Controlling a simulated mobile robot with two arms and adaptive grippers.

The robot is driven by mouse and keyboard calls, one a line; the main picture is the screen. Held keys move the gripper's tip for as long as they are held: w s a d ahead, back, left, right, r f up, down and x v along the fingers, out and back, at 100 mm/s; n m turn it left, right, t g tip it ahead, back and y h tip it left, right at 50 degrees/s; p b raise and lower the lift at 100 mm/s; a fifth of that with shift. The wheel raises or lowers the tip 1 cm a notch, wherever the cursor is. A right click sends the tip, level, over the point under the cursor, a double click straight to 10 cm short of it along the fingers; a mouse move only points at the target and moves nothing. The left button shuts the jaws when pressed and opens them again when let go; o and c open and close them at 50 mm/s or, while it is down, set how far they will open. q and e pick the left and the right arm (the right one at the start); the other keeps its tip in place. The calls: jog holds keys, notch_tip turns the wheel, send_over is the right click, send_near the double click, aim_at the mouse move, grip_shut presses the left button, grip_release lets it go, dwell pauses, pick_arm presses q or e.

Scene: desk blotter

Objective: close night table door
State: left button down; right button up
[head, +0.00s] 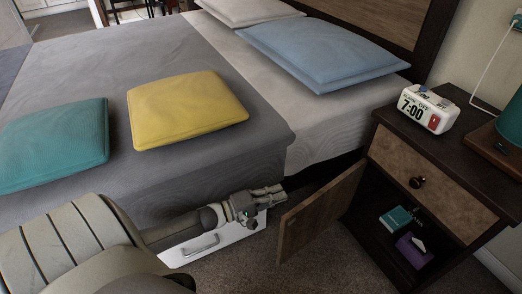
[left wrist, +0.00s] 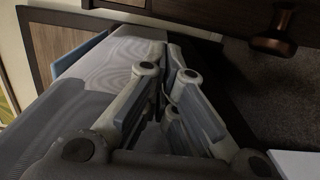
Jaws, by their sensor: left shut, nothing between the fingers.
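The night table (head: 455,115) stands at the right beside the bed. Its brown wooden door (head: 318,212) hangs open, swung out toward the bed and me. The shelf inside shows behind it. My left gripper (head: 281,190) is shut and empty, just left of the door near its upper outer corner; contact cannot be told. In the left wrist view its fingers (left wrist: 176,52) are together, with a round knob (left wrist: 275,32) at upper right; I cannot tell whether it belongs to door or drawer. My right gripper is not in view.
The bed (head: 200,55) with several pillows fills the left. A white drawer front (head: 212,243) is below my left arm. The night table's drawer (head: 425,185) is shut. A teal box (head: 395,219) and purple box (head: 413,250) lie inside. A white clock (head: 428,108) stands on top.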

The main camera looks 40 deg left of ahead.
pick_arm(q)
jog(key=shift+d+b, duration=0.4)
jog(key=shift+d, duration=1.75)
jog(key=shift+d, duration=0.1)
